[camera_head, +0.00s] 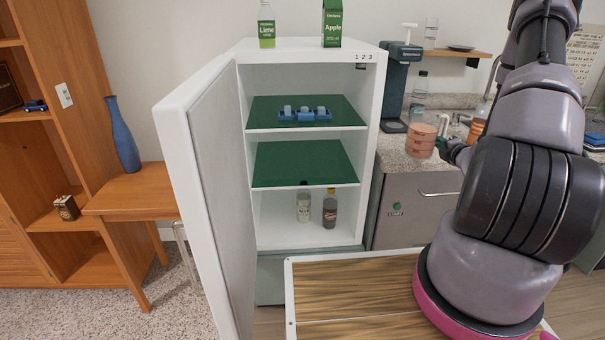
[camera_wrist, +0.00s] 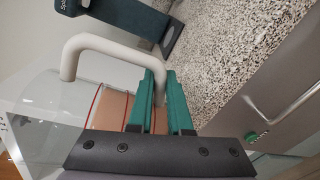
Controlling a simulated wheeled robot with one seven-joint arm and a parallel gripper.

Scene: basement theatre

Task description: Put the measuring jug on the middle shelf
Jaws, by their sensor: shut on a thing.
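The measuring jug (camera_head: 420,141) is in front of the counter edge in the head view, right of the open fridge. In the wrist view the jug (camera_wrist: 112,108) is clear with red lines, a pinkish-orange filling and a pale handle (camera_wrist: 100,44). My gripper (camera_head: 448,146) is shut on the handle; its green fingers also show in the wrist view (camera_wrist: 162,90). I cannot tell the gap between jug and counter. The fridge's middle shelf (camera_head: 305,165) is green and looks empty.
The white fridge door (camera_head: 205,190) stands open to the left. The upper shelf (camera_head: 265,108) holds a blue tray (camera_head: 300,117) with small items. A bottle (camera_head: 266,28) and a carton (camera_head: 332,24) stand on top.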

